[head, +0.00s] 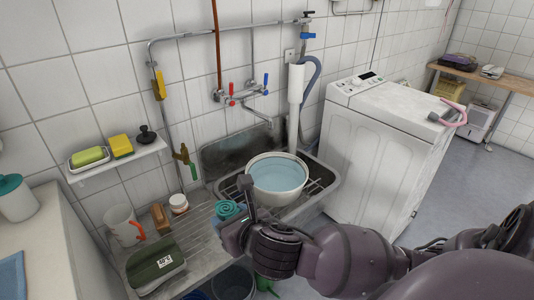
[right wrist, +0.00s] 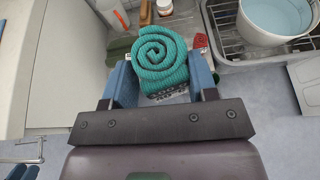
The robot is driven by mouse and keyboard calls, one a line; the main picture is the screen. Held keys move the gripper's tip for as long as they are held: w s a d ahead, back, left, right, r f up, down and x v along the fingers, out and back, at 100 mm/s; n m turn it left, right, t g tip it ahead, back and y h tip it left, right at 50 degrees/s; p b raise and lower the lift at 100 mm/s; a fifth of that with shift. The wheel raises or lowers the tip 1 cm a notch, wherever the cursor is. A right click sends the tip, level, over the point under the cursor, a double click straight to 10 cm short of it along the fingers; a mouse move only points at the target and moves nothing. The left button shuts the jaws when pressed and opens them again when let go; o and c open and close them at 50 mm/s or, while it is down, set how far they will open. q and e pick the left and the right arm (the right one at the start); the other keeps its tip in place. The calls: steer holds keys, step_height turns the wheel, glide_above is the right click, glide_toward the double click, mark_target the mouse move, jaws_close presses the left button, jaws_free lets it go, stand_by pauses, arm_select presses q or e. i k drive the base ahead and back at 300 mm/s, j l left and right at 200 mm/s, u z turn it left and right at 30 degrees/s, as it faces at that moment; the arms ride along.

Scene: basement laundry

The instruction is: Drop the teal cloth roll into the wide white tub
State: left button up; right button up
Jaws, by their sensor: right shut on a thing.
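The teal cloth roll (head: 228,210) is a ribbed spiral held between the fingers of my right gripper (head: 240,207). In the right wrist view the roll (right wrist: 160,58) sits between the two blue-grey fingers (right wrist: 161,78), its spiral end facing up. The wide white tub (head: 276,198) stands in the sink with bluish water in it. The roll is to the left of the tub and outside it, over the drainboard side. In the right wrist view the tub (right wrist: 248,28) shows at the top right, cut off. My left gripper is not in view.
A washing machine (head: 375,145) stands right of the sink. Taps (head: 242,92) and pipes are behind the tub.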

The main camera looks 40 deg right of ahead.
mark_target(279, 187)
steer(key=l, duration=0.7)
steer(key=k+l, duration=0.1)
steer(key=l, duration=0.55)
steer(key=i+l, duration=0.25)
steer(key=l, duration=0.15)
steer(key=i+l, duration=0.25)
steer(key=l, duration=0.15)
